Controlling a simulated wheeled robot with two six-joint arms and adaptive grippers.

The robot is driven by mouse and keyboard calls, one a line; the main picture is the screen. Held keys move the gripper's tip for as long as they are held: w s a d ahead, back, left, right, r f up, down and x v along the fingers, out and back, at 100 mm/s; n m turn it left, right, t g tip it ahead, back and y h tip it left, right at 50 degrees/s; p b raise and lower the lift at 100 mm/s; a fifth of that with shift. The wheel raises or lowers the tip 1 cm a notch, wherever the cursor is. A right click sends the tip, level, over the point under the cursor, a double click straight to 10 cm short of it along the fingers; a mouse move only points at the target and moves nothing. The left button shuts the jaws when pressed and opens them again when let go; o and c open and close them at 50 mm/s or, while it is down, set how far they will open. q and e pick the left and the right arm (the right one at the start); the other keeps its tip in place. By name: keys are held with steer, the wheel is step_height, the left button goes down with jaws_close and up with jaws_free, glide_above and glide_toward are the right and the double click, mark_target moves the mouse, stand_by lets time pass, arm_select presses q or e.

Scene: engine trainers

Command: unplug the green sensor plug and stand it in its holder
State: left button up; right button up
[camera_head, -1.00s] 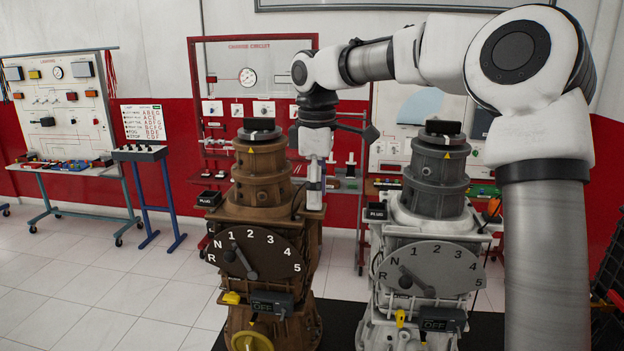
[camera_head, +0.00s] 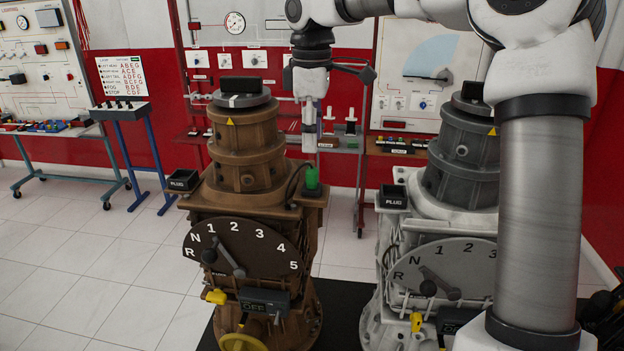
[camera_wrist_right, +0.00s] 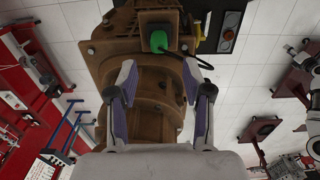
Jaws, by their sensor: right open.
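The green sensor plug (camera_head: 312,178) sits upright at the right side of the brown gearbox trainer (camera_head: 243,165), with a dark cable looping beside it. It also shows in the wrist view (camera_wrist_right: 158,41), beyond the fingertips and not between them. My right gripper (camera_head: 309,143) is open and empty, pointing down above the plug and apart from it. In the wrist view its two fingers (camera_wrist_right: 159,84) are spread wide. A black holder marked PLUG (camera_head: 183,180) stands on the brown trainer's left side; its inside is too small to make out. My left gripper is not in view.
A grey trainer (camera_head: 440,240) with its own PLUG holder (camera_head: 393,197) stands to the right, partly behind my right arm. The brown trainer's black-topped cap (camera_head: 240,87) rises left of my gripper. Test boards and benches stand behind. Open tiled floor (camera_head: 80,270) lies left.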

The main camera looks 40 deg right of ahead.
mark_target(312, 168)
steer(key=f, duration=0.1)
steer(key=f+b, duration=0.2)
steer(key=shift+w+d+f, duration=0.15)
steer(key=shift+w+d, duration=0.2)
steer(key=f+b, duration=0.1)
steer(key=b, duration=0.1)
steer(key=shift+s+a+f+b, duration=0.35)
steer(key=shift+f+b, duration=0.05)
steer(key=shift+s+a+f, duration=0.1)
steer(key=shift+a+f, duration=0.05)
steer(key=shift+f, duration=0.1)
step_height(312, 168, down, 2)
steer(key=shift+f+b, duration=0.15)
steer(key=shift+b, duration=0.35)
steer(key=shift+w+d+f, duration=0.3)
steer(key=shift+f, duration=0.15)
steer(key=shift+s+a+r, duration=0.2)
steer(key=shift+w+d+f, duration=0.1)
